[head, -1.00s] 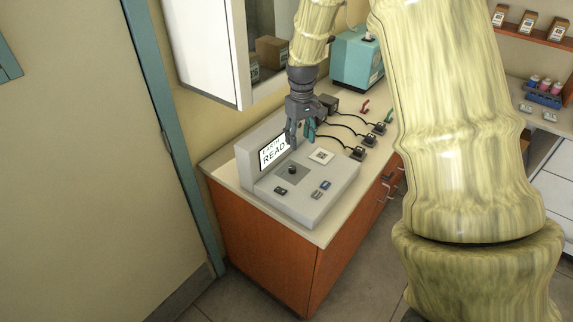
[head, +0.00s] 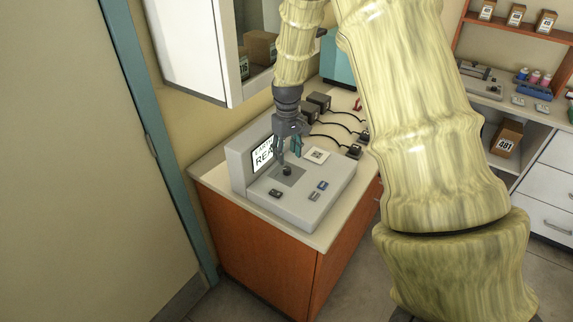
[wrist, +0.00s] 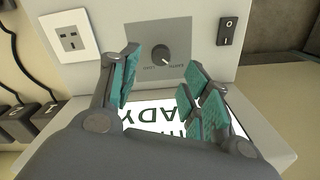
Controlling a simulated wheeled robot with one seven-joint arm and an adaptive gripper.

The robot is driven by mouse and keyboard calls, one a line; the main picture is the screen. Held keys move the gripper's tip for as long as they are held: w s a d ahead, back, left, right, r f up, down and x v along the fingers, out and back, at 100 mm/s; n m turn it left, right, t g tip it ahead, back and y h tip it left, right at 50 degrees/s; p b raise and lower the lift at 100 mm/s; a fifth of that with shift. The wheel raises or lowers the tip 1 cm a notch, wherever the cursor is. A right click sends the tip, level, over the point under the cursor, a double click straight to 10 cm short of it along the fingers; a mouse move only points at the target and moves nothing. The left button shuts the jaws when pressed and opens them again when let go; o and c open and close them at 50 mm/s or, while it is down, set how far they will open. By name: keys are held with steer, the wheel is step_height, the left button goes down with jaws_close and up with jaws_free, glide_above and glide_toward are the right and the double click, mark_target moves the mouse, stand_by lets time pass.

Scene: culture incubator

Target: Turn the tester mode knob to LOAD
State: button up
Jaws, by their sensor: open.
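The grey tester (head: 318,208) stands on the counter with a lit upright screen (head: 263,155) whose text is partly hidden by my gripper. The dark round mode knob (head: 287,171) sits on a darker square plate on its sloped top. In the wrist view the knob (wrist: 161,53) has a pale pointer mark, and small labels beneath it are too small to read surely. My gripper (head: 289,158) points down just above and behind the knob. In the wrist view my gripper's teal-padded fingers (wrist: 158,85) are spread apart, with the knob beyond their tips and nothing between them.
A white socket plate (head: 317,156) and small switches (head: 275,194) lie around the knob on the tester. Black adapters with cables (head: 318,103) stand behind on the counter. A white wall cabinet (head: 195,45) hangs above left.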

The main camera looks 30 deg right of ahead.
mark_target(287, 168)
steer(key=shift+s+f+p, duration=0.1)
steer(key=shift+f+p, duration=0.8)
steer(key=shift+f, duration=2.25)
steer(key=shift+c, duration=0.4)
jaws_close()
